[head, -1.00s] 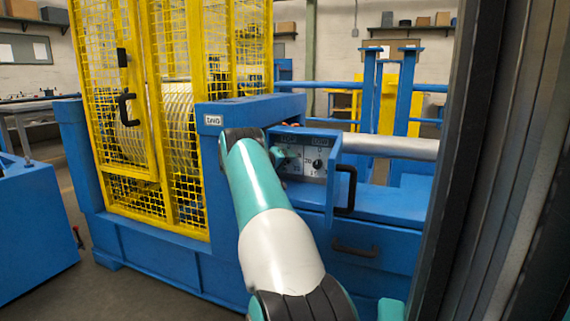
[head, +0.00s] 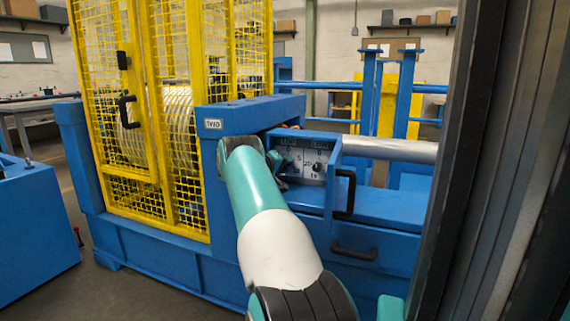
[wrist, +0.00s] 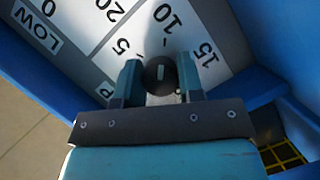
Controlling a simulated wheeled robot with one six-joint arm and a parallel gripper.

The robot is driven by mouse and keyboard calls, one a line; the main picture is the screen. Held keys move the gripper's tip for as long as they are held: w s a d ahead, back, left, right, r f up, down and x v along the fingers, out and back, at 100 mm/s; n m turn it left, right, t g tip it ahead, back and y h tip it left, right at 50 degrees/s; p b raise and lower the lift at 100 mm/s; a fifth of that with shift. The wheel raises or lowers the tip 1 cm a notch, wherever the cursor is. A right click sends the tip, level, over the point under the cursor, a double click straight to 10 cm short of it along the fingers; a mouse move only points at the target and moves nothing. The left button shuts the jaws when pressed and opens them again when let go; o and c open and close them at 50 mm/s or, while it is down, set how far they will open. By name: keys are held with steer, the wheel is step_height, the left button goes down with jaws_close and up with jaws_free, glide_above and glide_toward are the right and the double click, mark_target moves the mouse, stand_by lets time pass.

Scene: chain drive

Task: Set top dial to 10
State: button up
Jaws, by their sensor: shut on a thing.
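The dial panel (head: 297,153) is a light plate with printed numbers, set in a blue cabinet face in the head view. In the wrist view a round black dial knob (wrist: 160,77) sits beside the numbers 5, 10 and 15. My gripper (wrist: 159,80) has one finger on each side of the knob and is shut on it. A short pale mark on the knob points up the picture, roughly toward 10. A second black dial (head: 318,167) shows at the panel's right in the head view. My arm partly hides the gripper there.
Blue walls (wrist: 222,25) frame the panel closely in the wrist view. A black handle (head: 346,193) stands just right of the panel. A yellow mesh cage (head: 150,130) stands to the left. A grey roller (head: 390,147) runs to the right behind the cabinet.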

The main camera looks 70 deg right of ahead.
steer(key=o, duration=0.9)
steer(key=p+v, duration=0.2)
steer(key=v, duration=1.5)
steer(key=shift+a, duration=0.25)
steer(key=shift+w, duration=0.1)
